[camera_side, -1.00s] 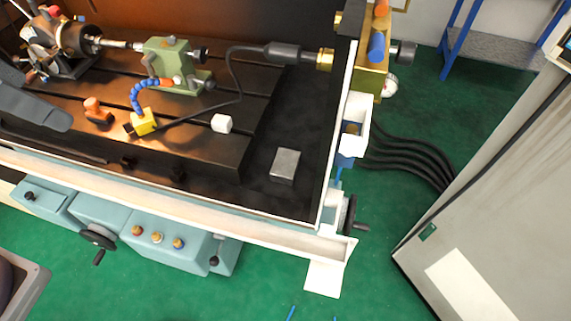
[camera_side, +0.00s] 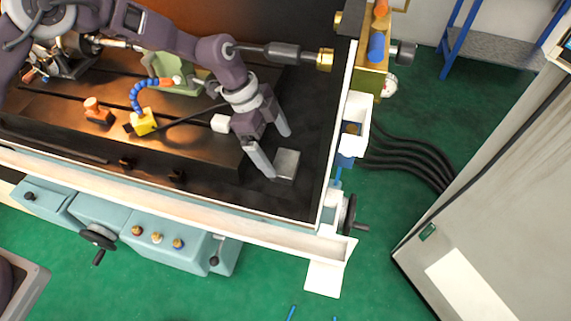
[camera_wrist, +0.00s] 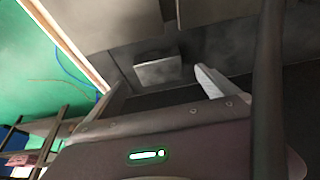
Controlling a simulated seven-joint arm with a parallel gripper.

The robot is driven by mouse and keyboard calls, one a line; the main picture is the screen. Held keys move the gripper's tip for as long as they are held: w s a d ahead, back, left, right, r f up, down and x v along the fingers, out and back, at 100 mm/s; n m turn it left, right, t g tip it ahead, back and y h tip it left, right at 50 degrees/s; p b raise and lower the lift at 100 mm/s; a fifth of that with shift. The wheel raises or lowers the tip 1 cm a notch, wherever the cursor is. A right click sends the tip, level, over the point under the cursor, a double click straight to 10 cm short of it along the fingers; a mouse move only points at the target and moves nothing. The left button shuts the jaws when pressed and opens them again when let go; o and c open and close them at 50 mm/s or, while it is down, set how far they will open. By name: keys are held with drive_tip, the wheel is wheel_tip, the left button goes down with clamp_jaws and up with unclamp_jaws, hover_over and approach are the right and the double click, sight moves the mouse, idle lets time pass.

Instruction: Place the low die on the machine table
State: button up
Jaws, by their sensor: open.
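A grey metal block, which I take for the low die (camera_side: 286,163), lies in the dark tray to the right of the machine table (camera_side: 205,165). It also shows in the wrist view (camera_wrist: 158,72), just beyond and between my fingertips. My gripper (camera_side: 277,152) is open and empty, with its fingers pointing down toward the block from its left side. One fingertip appears close to the block's left edge; I cannot tell whether they touch. My gripper also shows in the wrist view (camera_wrist: 162,88). The slotted machine table is partly hidden by my arm.
A white cube (camera_side: 221,123) sits on the table's right part, close to my gripper. A white wall (camera_side: 330,170) edges the tray.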

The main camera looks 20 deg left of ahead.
sight(285, 162)
drive_tip(key=x, duration=0.5)
drive_tip(key=shift+r, duration=0.1)
clamp_jaws()
